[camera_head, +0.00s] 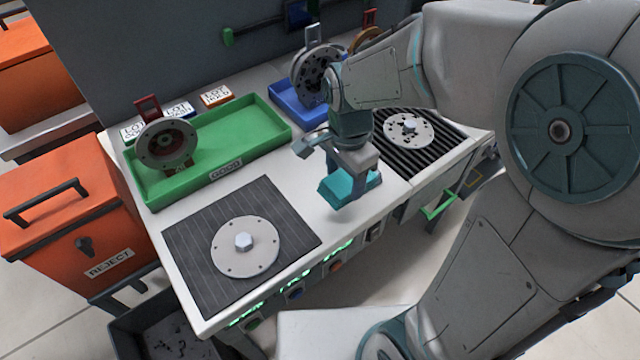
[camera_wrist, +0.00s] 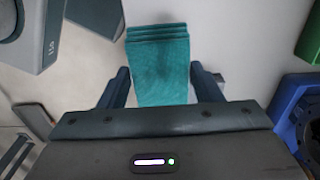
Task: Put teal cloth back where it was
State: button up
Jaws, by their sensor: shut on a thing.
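The teal cloth (camera_head: 349,187) is a folded stack held in my gripper (camera_head: 347,165) over the front middle of the white bench. It hangs below the jaws between the two work mats. In the wrist view the cloth (camera_wrist: 159,62) shows its folded layers, between the two dark fingers of my gripper (camera_wrist: 160,88). The gripper is shut on it. The head view does not make clear whether the cloth touches the bench top.
A green tray (camera_head: 262,147) marked GOOD holds a flanged part (camera_head: 166,143). A grey mat (camera_head: 193,264) with a round plate (camera_head: 244,262) lies at left, a ribbed black mat (camera_head: 440,160) with another plate (camera_head: 409,129) at right. An orange REJECT bin (camera_head: 60,235) stands left. A blue tray (camera_head: 292,105) stands behind.

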jog(key=w+a+f, duration=0.2)
jog(key=a, duration=0.1)
jog(key=w+a+f, duration=0.1)
jog(key=shift+w+a+f, duration=0.25)
jog(key=shift+w+a, duration=0.05)
jog(key=shift+a, duration=0.05)
jog(key=shift+f, duration=2.05)
jog(key=shift+f+b, duration=0.2)
jog(key=shift+b, duration=0.1)
jog(key=o, duration=0.9)
jog(key=shift+r, duration=0.1)
